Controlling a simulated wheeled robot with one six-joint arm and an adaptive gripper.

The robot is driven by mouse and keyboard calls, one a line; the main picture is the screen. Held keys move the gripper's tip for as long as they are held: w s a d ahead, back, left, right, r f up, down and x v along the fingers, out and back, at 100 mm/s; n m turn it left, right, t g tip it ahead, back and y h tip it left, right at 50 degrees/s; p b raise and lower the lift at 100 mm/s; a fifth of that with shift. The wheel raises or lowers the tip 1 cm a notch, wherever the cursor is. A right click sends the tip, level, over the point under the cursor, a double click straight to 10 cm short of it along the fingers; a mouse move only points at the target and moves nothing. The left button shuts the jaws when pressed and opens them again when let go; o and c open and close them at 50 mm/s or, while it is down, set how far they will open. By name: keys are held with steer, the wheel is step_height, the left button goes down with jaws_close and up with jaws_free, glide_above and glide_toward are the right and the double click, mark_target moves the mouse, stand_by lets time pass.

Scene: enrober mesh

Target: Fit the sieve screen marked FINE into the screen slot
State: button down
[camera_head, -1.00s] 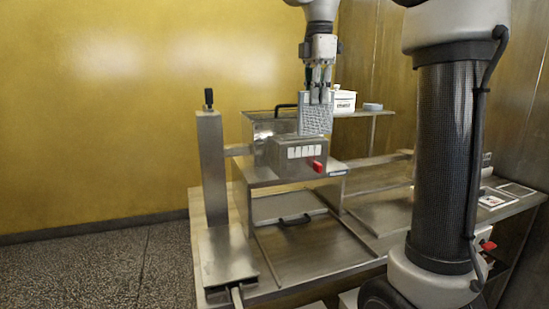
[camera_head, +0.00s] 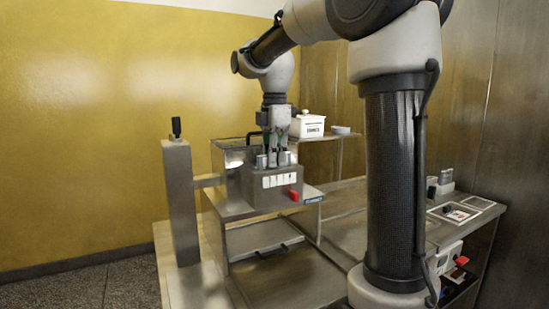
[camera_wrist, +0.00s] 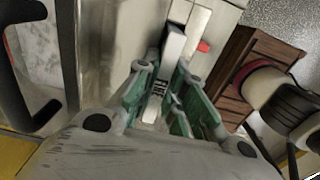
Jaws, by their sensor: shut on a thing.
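The FINE sieve screen (camera_wrist: 158,92) shows in the wrist view as a narrow pale top edge with its dark label, between green finger linkages. My gripper (camera_wrist: 166,78) is shut on this top edge. In the head view my gripper (camera_head: 274,158) points straight down at the top of the grey metal housing (camera_head: 256,198) with the white tabs and red knob. No mesh shows above the housing there; the screen's lower part is hidden. The screen slot itself is hidden by my fingers and the housing, so I cannot tell how deep the screen sits.
A white labelled tub (camera_head: 307,126) stands on a shelf behind the housing. A metal post (camera_head: 181,200) with a black knob stands at left. Under the housing is a tray with a black handle (camera_head: 273,250).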

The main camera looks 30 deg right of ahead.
steer(key=c, duration=1.5)
jaws_free()
steer(key=shift+f, duration=0.1)
step_height(320, 180, up, 11)
steer(key=s+d+f+m+t, duration=0.1)
steer(key=s+f+m+t, duration=0.3)
steer(key=s+f+m, duration=1.4)
steer(key=s, duration=0.4)
steer(key=shift+s+f, duration=0.3)
steer(key=shift+f, duration=0.05)
